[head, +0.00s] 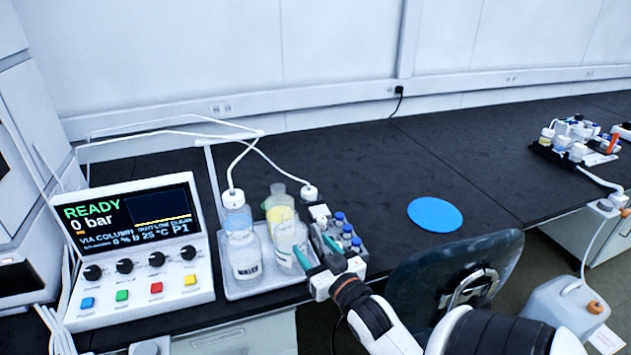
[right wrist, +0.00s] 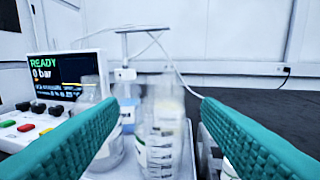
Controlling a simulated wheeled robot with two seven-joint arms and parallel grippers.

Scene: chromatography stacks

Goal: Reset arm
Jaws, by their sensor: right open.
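My right gripper (head: 318,258) is over the front of the bench, at the right side of a tray of bottles. Its two teal fingers also show in the right wrist view (right wrist: 158,125), spread apart with nothing held between them. Beyond the fingers stand clear bottles, one with graduation marks (right wrist: 160,140). In the head view the tray (head: 262,289) holds several bottles, among them one with yellow contents (head: 281,214) and one with a white cap (head: 234,198). My left gripper is in neither view.
A control panel reading READY, 0 bar (head: 140,245) stands left of the tray. A rack of blue-capped vials (head: 345,236) is close beside my right gripper. A blue disc (head: 435,215) lies on the dark bench (head: 380,160), with clear room around it. White tubing runs above the bottles.

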